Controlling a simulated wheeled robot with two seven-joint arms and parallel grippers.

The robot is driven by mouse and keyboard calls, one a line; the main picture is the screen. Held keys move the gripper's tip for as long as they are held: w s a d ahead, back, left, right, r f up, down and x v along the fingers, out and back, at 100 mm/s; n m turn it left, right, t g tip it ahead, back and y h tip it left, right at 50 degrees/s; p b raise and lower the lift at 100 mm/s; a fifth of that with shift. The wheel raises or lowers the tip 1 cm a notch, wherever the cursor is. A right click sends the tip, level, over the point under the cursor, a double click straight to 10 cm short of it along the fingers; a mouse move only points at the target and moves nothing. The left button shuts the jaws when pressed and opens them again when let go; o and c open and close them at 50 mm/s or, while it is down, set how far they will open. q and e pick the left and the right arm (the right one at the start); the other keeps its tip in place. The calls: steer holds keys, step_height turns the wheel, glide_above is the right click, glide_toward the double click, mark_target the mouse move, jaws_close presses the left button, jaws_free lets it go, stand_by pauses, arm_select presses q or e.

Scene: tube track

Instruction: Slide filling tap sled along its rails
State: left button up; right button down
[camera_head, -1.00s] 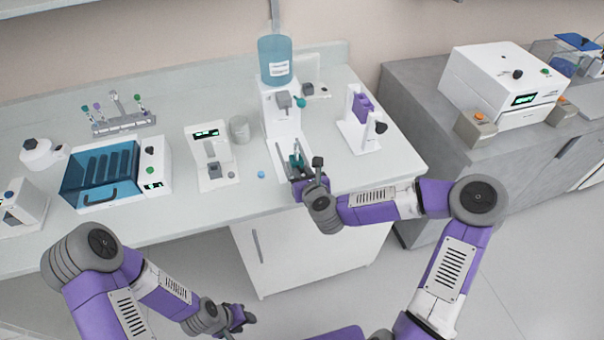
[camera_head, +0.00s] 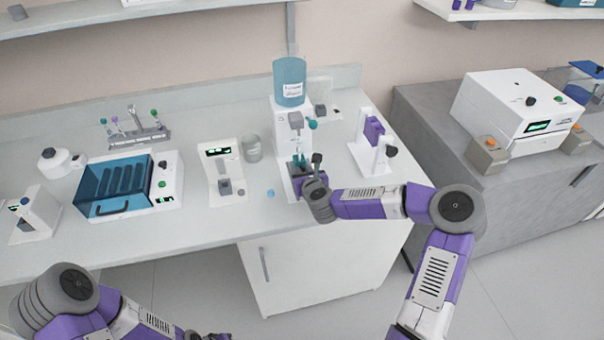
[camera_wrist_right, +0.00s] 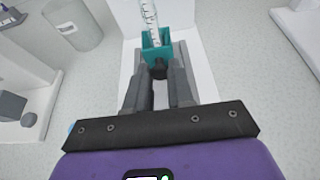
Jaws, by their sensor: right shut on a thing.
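The filling tap stands towards the right of the bench: a white column (camera_head: 291,112) with a blue bottle (camera_head: 290,82) on top and a grey spout with a teal-knobbed lever (camera_head: 312,124). The sled (camera_head: 298,164), a teal holder, is in front of and below the spout, on the stand's base. In the right wrist view the sled (camera_wrist_right: 157,54) carries an upright clear graduated tube (camera_wrist_right: 150,22) and has a dark knob (camera_wrist_right: 159,70) facing me. My right gripper (camera_wrist_right: 159,82) is shut on this knob, partly hiding the rails. My left gripper's fingers are below the head view.
A beaker (camera_head: 252,148) and a white device (camera_head: 224,172) stand left of the tap; a small blue cap (camera_head: 270,193) lies nearby. A white stand with a purple block (camera_head: 373,130) is to the right. The bench's front edge lies close below my right gripper.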

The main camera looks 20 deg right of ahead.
steer(key=c, duration=1)
jaws_free()
steer(key=shift+w, duration=0.25)
steer(key=shift+s, duration=0.2)
steer(key=p+v, duration=0.1)
steer(key=v, duration=0.6)
steer(key=shift+s+r, duration=0.15)
